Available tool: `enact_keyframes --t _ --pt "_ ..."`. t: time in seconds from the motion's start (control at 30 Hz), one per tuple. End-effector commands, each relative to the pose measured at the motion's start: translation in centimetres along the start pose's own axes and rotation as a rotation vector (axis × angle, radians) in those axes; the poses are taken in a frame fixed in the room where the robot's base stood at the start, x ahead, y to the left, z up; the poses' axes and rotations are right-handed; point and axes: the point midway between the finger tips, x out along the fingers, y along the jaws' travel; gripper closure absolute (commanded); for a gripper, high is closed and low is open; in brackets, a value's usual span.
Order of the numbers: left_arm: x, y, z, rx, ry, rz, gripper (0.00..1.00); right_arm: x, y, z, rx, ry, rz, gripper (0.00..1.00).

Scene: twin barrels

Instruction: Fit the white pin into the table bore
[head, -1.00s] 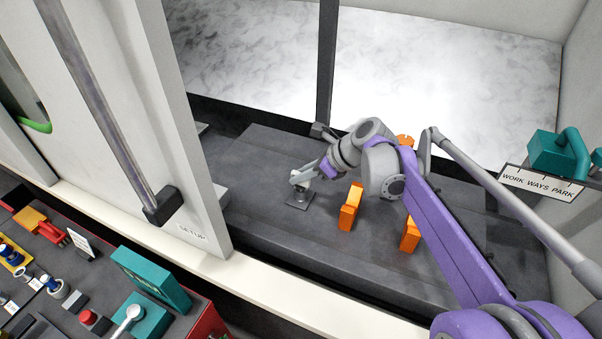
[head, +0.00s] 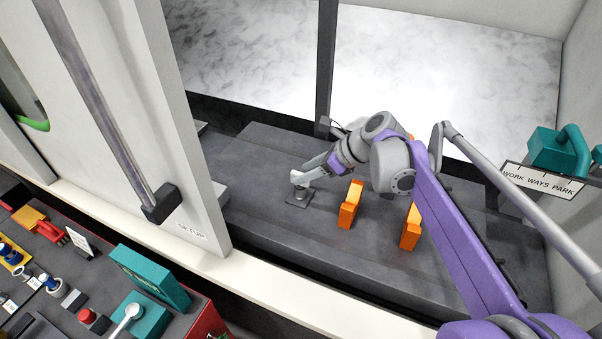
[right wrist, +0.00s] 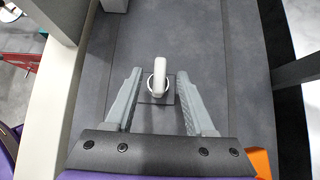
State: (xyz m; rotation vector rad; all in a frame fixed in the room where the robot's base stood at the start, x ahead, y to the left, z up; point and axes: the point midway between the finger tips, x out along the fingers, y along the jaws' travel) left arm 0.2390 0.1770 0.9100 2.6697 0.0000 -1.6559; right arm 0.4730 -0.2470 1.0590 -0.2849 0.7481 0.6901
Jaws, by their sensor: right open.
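The white pin (right wrist: 160,74) stands in a round collar on a small square dark plate (right wrist: 157,98), the table bore's place. In the head view the pin (head: 297,178) shows as a pale top above the plate (head: 298,199). How deep it sits in the bore I cannot tell. My right gripper (right wrist: 160,73) is open, with one finger on each side of the pin and a visible gap to both. In the head view the right gripper (head: 310,174) reaches in from the right, close to the pin. My left gripper is not in view.
Two orange blocks (head: 350,205) (head: 411,228) stand on the grey table (head: 270,235) right of the plate. A pale sliding door (head: 190,150) with a long handle stands at left. A teal item (head: 555,155) and a sign (head: 543,182) are at right.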

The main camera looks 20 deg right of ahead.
Motion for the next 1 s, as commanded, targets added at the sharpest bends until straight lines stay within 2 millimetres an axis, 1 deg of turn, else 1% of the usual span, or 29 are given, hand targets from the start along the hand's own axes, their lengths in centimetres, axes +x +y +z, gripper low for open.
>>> enact_keyframes --t 0.03,0.2,0.3,0.4,0.57,1.0 --pt "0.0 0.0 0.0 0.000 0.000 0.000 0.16 -1.2 -0.1 0.0 0.003 0.000 -0.004 0.46" --pt "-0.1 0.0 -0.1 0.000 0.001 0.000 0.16 -4.7 -0.1 0.0 0.004 0.000 -0.003 0.46" --pt "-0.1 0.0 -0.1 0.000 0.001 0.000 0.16 -6.4 -0.1 0.0 0.002 0.000 -0.003 0.46" --pt "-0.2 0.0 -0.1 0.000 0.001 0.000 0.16 -7.5 -0.1 0.0 0.002 0.000 -0.002 0.46" --pt "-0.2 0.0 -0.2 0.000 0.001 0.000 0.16 -8.3 0.0 0.0 -0.001 -0.001 0.000 0.46" --pt "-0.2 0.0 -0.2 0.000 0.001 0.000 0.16 -8.3 0.0 0.0 0.000 -0.001 0.000 0.46"
